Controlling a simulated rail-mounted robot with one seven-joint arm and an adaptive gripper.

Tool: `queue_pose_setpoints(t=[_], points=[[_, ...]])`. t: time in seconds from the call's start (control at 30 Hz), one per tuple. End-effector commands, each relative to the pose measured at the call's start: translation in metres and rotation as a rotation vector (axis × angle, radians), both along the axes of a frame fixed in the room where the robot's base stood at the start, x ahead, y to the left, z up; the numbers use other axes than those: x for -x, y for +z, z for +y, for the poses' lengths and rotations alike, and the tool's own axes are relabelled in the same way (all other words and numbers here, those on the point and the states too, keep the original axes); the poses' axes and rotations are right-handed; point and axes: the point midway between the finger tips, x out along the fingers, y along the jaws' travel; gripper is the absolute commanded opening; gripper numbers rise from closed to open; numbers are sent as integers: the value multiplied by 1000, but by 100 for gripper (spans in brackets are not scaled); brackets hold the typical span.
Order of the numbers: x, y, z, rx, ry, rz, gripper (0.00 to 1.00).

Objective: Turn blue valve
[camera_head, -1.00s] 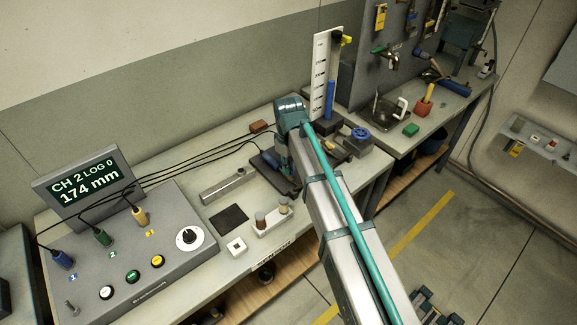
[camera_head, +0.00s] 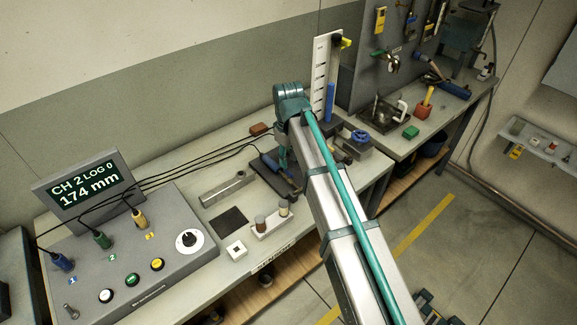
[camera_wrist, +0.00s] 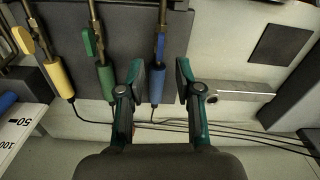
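In the wrist view a blue lever (camera_wrist: 160,46) sits on a brass pipe, with a blue sleeve (camera_wrist: 157,84) and a black cable at the pipe's end. My gripper (camera_wrist: 158,76) is open, one finger on each side of the blue sleeve; I cannot tell how far above it they are. No contact shows. In the head view my arm largely hides the gripper over the dark board on the bench. A separate blue handwheel (camera_head: 361,136) sits on a grey block right of the arm.
A green lever (camera_wrist: 88,42) and a yellow lever (camera_wrist: 22,40) stand on parallel pipes left of the blue one. A metal bar (camera_wrist: 235,92) lies to the right. Cables run to the console (camera_head: 135,262). A white scale board (camera_head: 325,75) stands behind.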

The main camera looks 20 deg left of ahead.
Motion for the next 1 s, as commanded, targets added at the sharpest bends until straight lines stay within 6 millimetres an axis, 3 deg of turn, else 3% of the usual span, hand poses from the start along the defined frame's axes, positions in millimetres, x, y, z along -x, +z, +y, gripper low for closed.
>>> queue_pose_setpoints(t=[0.2,0.4,1.0], points=[[-1,42,0,0,0,-1,34],[0,62,0,0,1,0,34],[0,70,0,1,0,0,34]])
